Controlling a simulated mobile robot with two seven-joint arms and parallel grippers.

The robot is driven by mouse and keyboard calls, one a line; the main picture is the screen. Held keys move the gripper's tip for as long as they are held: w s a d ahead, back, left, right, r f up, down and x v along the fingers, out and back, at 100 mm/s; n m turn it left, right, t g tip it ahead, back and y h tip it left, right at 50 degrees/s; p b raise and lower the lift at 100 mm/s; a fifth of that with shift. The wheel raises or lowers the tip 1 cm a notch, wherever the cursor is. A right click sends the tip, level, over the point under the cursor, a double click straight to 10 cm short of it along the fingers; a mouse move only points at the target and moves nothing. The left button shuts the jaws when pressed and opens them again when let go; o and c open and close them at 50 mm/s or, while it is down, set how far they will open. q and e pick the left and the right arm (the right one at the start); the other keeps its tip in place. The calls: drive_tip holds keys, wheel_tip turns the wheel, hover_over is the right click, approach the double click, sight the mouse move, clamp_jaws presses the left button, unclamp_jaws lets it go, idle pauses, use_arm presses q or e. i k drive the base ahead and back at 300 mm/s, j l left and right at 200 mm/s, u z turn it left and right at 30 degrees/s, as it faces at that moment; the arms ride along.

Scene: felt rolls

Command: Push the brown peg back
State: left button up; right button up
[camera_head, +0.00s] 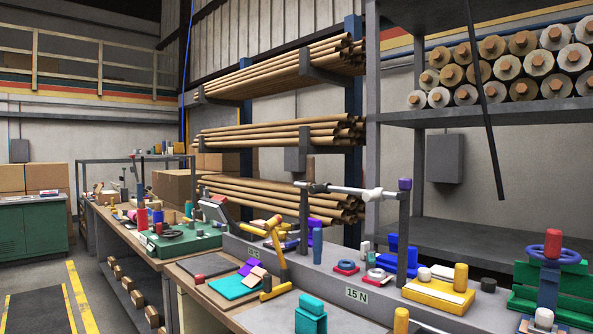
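Several brown pegs show, and I cannot tell which one the task means. Brown plugs sit in the ends of the rolls (508,67) on the upper right shelf, and these plugs (491,46) stick out a little. A row of brown pegs (125,281) juts from the front of the left bench. An ochre-brown upright peg (461,277) stands on a yellow block (438,296) on the near bench. Neither of my grippers is in view.
The near grey bench (335,285) is crowded with small coloured parts, a yellow lever (277,245) and a horizontal grey rod on posts. A dark slanting bar (485,110) crosses before the right shelf. Long brown tubes (290,135) fill the back rack. Floor at lower left is clear.

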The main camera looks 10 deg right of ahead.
sight(310, 161)
drive_tip(key=i+j, duration=0.15)
drive_tip(key=j, duration=0.2)
drive_tip(key=i+j, duration=0.2)
drive_tip(key=j, duration=0.15)
drive_tip(key=i+j, duration=0.15)
drive_tip(key=j, duration=0.2)
drive_tip(key=i+j+z, duration=0.1)
drive_tip(key=i+j, duration=0.25)
drive_tip(key=j, duration=0.35)
